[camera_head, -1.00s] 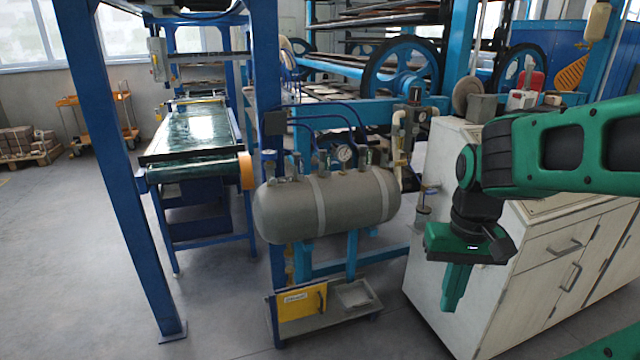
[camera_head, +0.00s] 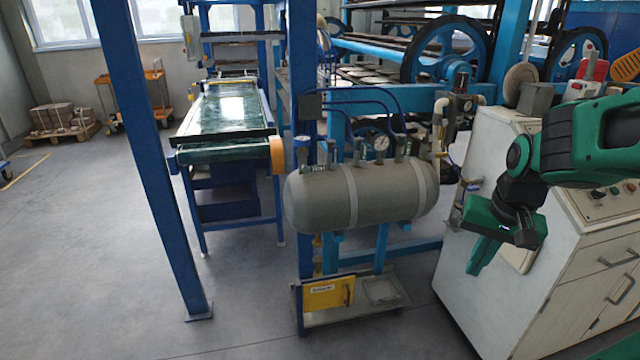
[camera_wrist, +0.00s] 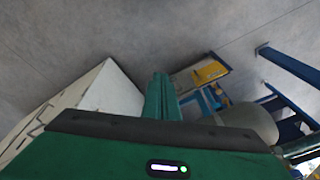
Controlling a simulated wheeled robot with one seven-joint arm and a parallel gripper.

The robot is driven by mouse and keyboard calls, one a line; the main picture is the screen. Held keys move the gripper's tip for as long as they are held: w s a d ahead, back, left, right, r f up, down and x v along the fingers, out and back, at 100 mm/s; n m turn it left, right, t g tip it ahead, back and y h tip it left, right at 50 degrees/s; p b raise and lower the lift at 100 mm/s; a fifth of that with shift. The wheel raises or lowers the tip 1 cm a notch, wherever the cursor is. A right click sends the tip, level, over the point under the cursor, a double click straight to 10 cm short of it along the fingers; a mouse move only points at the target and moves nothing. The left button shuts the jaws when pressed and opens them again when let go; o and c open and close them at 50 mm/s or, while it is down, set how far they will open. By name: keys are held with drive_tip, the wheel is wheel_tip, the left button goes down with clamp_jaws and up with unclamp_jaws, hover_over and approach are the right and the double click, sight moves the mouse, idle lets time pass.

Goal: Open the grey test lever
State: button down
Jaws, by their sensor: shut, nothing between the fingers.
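The grey tank (camera_head: 330,200) lies level on a blue frame left of my gripper. Several valves and small fittings stand along its top, with a round gauge (camera_head: 381,144) among them. A blue-topped fitting (camera_head: 302,145) is at the tank's left end. The fittings are too small for me to tell which is the grey test lever or how it stands. My gripper (camera_head: 476,268) is shut and empty, pointing down in front of the white cabinet, right of the tank and apart from it. In the wrist view, the closed fingers (camera_wrist: 161,98) show, with part of the tank (camera_wrist: 250,121) to their right.
The white cabinet (camera_head: 485,230) stands close behind and beside my gripper. A low cart with a yellow box (camera_head: 328,294) sits below the tank. A blue post (camera_head: 150,160) rises at left. Open floor (camera_head: 90,260) lies left of it.

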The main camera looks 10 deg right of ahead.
drive_tip(key=w+a+f+m+t+y, duration=0.1)
drive_tip(key=w+a+m+t, duration=0.25)
drive_tip(key=w, duration=0.85)
drive_tip(key=w+a+f+m+t+y, duration=0.1)
drive_tip(key=w+a+f+m+t, duration=0.2)
drive_tip(key=w, duration=0.9)
drive_tip(key=w+a+m+t+y, duration=0.1)
drive_tip(key=w+a+m+t, duration=0.3)
drive_tip(key=w, duration=0.7)
drive_tip(key=w+a+f+m+t+h, duration=0.1)
drive_tip(key=w+a+f+m+t, duration=0.1)
drive_tip(key=m, duration=0.4)
drive_tip(key=w+a+f+m+t, duration=0.2)
drive_tip(key=w+a+m+t, duration=0.1)
drive_tip(key=w+m, duration=0.1)
drive_tip(key=w+a+f+m+t+h, duration=0.1)
drive_tip(key=w+a+f+m+t, duration=0.1)
drive_tip(key=m, duration=0.5)
drive_tip(key=shift+w+a+f+m+t+h, duration=0.35)
drive_tip(key=shift+w+a+t, duration=0.1)
drive_tip(key=shift+w+t, duration=0.1)
drive_tip(key=shift+r, duration=0.1)
